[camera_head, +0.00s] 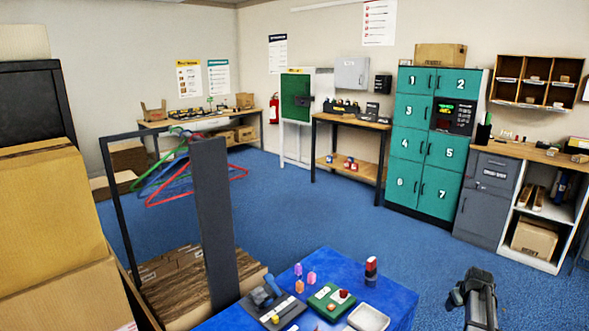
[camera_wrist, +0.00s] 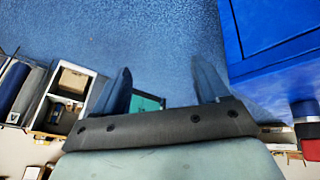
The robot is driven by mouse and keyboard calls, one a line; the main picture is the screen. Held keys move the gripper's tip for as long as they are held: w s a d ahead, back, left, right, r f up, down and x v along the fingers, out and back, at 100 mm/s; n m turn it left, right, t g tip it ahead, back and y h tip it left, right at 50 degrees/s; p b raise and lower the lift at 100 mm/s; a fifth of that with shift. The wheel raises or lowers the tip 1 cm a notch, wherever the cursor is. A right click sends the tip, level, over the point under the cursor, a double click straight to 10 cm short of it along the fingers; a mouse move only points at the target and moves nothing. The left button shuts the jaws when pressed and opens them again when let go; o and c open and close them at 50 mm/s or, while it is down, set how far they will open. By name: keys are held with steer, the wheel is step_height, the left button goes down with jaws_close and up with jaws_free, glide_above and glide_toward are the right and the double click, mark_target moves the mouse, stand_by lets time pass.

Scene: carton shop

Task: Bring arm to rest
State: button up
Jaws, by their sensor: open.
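My gripper (camera_wrist: 164,84) shows in the wrist view with its two dark fingers spread apart. Nothing is between the fingers; blue floor and a bit of teal locker show past them. In the head view, a dark part of my arm (camera_head: 478,298) stands at the lower right, over the floor and apart from the blue table (camera_head: 398,298). The fingertips cannot be made out there.
The blue table holds a green board (camera_head: 320,303), a white tray (camera_head: 368,318), a dark board and small coloured pieces. Teal lockers (camera_head: 412,155) and a grey cabinet (camera_head: 482,205) line the back wall. Cartons (camera_head: 50,230) stack at left. Blue floor (camera_head: 350,225) between is clear.

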steer(key=s+a+f+g+y, duration=0.1)
steer(key=s+a+f+g, duration=0.2)
steer(key=s+a+f, duration=0.8)
steer(key=s+a+f+g+y, duration=0.2)
steer(key=s+a+f, duration=0.6)
steer(key=a+f, duration=0.6)
steer(key=s+a+f+g, duration=0.2)
steer(key=s+a, duration=0.2)
steer(key=s, duration=0.6)
steer(key=s+a+f+g, duration=0.2)
steer(key=s+a, duration=0.3)
steer(key=s, duration=0.5)
steer(key=s+a+f+g, duration=0.2)
steer(key=s+a+f, duration=0.2)
steer(key=s, duration=0.6)
steer(key=shift+s+a+f+m+g+h, duration=0.2)
steer(key=shift+a+m+g+h, duration=0.15)
steer(key=shift+a, duration=0.3)
